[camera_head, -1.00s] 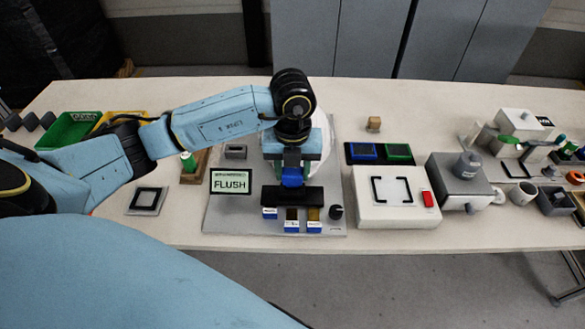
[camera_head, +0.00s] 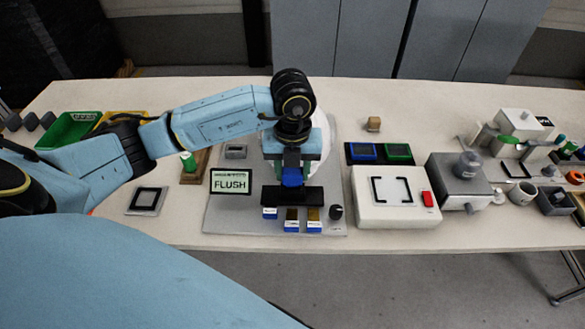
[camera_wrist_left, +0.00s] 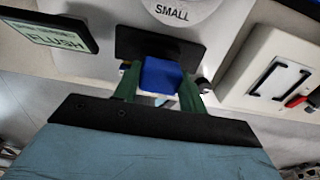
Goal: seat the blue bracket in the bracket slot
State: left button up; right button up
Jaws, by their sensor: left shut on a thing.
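My left gripper (camera_head: 292,172) is over the grey board, pointing down, with its green fingers shut on the blue bracket (camera_head: 292,178). In the left wrist view the blue bracket (camera_wrist_left: 160,75) sits between the two green fingers (camera_wrist_left: 160,92). It is right against a black plate (camera_wrist_left: 150,44), which shows in the head view as a dark bar (camera_head: 310,196) just in front of the gripper. I cannot tell whether the bracket touches the plate or is in it. The bracket slot is not clearly visible. My right gripper is out of view.
A white round shell marked SMALL (camera_wrist_left: 186,8) is behind the bracket. A sign reading FLUSH (camera_head: 231,182) stands to the left. Several small labelled blocks and a black knob (camera_head: 336,212) line the board's front. A white box with a red button (camera_head: 427,199) is to the right.

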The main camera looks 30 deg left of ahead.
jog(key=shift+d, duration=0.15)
pick_arm(q)
jog(key=shift+f, duration=0.25)
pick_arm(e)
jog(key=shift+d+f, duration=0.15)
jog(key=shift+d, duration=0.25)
pick_arm(q)
jog(key=shift+f+b, duration=0.25)
jog(key=shift+b, duration=0.05)
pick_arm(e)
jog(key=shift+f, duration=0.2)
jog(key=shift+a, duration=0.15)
pick_arm(q)
jog(key=shift+f, duration=0.2)
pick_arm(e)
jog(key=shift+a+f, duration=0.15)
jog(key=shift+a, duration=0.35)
pick_arm(q)
jog(key=shift+f, duration=0.15)
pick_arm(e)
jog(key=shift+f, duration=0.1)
pick_arm(q)
jog(key=shift+f+b, duration=0.1)
jog(key=shift+b, duration=0.25)
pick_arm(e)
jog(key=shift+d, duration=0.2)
